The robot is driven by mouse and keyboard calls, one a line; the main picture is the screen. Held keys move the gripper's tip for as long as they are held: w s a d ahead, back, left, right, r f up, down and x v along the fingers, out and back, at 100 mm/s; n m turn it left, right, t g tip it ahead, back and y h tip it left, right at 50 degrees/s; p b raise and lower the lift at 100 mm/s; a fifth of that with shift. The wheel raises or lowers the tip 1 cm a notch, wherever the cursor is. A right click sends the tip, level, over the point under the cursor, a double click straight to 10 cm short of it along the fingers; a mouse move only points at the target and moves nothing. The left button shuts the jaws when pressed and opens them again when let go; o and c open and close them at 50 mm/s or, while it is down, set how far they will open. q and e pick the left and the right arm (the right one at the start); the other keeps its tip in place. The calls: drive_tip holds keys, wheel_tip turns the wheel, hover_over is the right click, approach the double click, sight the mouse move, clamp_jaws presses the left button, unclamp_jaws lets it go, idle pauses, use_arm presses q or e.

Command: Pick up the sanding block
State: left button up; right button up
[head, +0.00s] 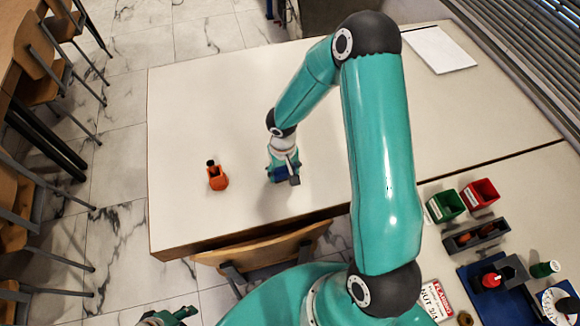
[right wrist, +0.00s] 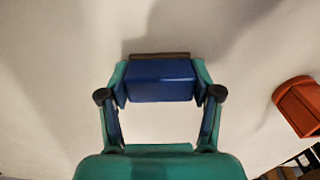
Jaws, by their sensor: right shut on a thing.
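The sanding block is a blue block (right wrist: 160,82) with a thin brown layer along its far edge. In the right wrist view it sits between the two fingers of my right gripper (right wrist: 160,88), which is shut on it. In the head view my right gripper (head: 283,172) is low over the white table (head: 200,110), and mostly hides the block. I cannot tell whether the block touches the table. A small part of my left gripper (head: 168,317) shows at the bottom edge of the head view; its fingers are not clear.
An orange holder (head: 217,181) with a dark top stands left of my right gripper. Green (head: 446,205) and red (head: 480,193) bins and a grey tray (head: 475,236) are at the right. A wooden chair (head: 265,248) stands at the front edge. The table's left part is clear.

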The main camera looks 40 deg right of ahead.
sight(284, 170)
drive_tip(key=shift+r, duration=0.1)
wheel_tip(284, 170, up, 20)
drive_tip(key=b, duration=0.1)
idle(0.4)
